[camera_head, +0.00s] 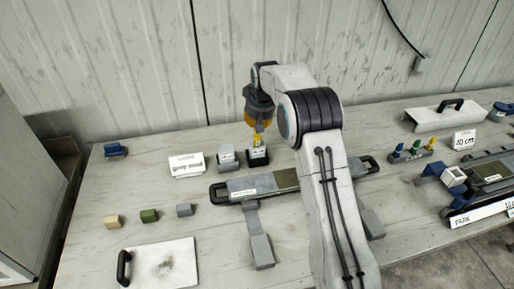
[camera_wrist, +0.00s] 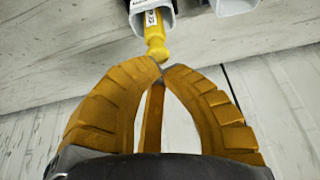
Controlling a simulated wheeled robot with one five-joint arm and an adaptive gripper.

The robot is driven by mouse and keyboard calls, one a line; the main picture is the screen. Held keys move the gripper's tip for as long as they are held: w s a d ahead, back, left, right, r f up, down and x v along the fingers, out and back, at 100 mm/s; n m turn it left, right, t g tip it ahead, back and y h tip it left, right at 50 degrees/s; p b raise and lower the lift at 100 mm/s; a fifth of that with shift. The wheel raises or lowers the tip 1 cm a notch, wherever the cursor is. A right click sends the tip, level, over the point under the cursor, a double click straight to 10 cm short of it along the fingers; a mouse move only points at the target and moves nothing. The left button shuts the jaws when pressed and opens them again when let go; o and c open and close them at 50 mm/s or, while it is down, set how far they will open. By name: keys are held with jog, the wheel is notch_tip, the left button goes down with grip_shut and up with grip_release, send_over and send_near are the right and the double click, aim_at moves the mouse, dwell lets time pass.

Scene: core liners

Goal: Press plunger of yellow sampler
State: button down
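The yellow sampler (camera_head: 257,141) stands upright in a dark holder with a white label (camera_head: 258,158) at the back of the table. In the wrist view the yellow sampler (camera_wrist: 154,32) runs from the white-rimmed holder (camera_wrist: 150,8) to a rounded yellow end. My gripper (camera_head: 258,128), with orange fingers, is directly above the sampler, pointing down. In the wrist view my gripper (camera_wrist: 161,70) has its fingertips together right at the sampler's rounded end. I cannot tell whether they touch it. No object is clearly held between them.
A grey holder (camera_head: 228,157) stands close left of the sampler's holder. A long tray with handles (camera_head: 240,188) lies in front. A rack of small coloured pieces (camera_head: 411,155) is to the right. Small blocks (camera_head: 149,215) and a white board (camera_head: 160,265) lie front left. The back wall is close behind.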

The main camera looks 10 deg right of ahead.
jog(key=shift+s+f+b, duration=0.15)
jog(key=shift+f+b, duration=1.15)
jog(key=shift+f, duration=0.8)
dwell(0.7)
jog(key=shift+r, duration=0.1)
jog(key=shift+r+p, duration=2.9)
jog(key=shift+r, duration=0.8)
jog(key=shift+f, duration=0.1)
